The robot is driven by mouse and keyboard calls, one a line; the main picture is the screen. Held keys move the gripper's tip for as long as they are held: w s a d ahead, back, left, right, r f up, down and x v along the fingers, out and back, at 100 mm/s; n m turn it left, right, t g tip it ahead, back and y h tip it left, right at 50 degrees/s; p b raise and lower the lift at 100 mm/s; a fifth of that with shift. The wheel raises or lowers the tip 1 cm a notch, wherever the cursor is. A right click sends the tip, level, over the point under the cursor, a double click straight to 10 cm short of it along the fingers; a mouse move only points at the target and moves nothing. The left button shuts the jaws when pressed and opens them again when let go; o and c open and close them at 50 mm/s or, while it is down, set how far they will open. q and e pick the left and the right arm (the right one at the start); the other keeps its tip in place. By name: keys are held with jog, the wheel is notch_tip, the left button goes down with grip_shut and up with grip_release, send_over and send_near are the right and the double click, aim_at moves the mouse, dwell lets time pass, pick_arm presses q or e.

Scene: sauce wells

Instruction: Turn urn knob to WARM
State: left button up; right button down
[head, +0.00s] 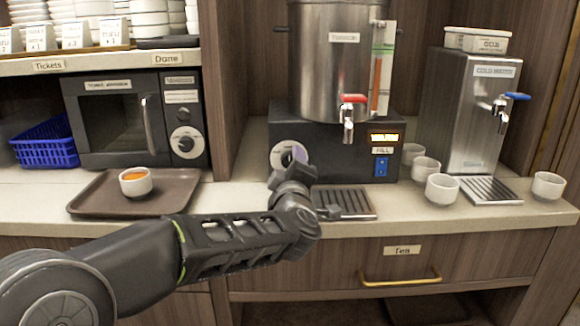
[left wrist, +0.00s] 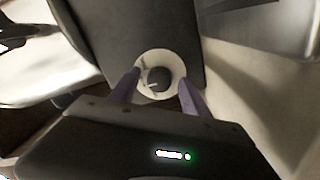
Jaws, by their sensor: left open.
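The steel urn (head: 330,60) stands on a black base (head: 340,170) on the counter. Its round dial plate (head: 279,157) is at the left of the base front, partly covered by my left gripper (head: 292,165). In the left wrist view, the dark knob (left wrist: 158,80) sits in the middle of the pale dial plate (left wrist: 146,62). My left gripper is open, with its two purple fingers (left wrist: 160,88) on either side of the knob; I cannot tell whether they touch it. The lit orange display (head: 384,138) appears to read WARM. My right gripper is not in view.
The urn has a red-handled tap (head: 350,105) above a drip tray (head: 345,203). Several white cups (head: 442,188) and a cold-water dispenser (head: 478,110) stand at the right. A brown tray (head: 95,190) with an orange-filled cup (head: 136,182) lies left, before a microwave (head: 125,125).

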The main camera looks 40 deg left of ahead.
pick_arm(q)
jog(key=p+v, duration=0.1)
jog(key=v, duration=0.7)
jog(key=shift+w, duration=0.1)
dwell(0.4)
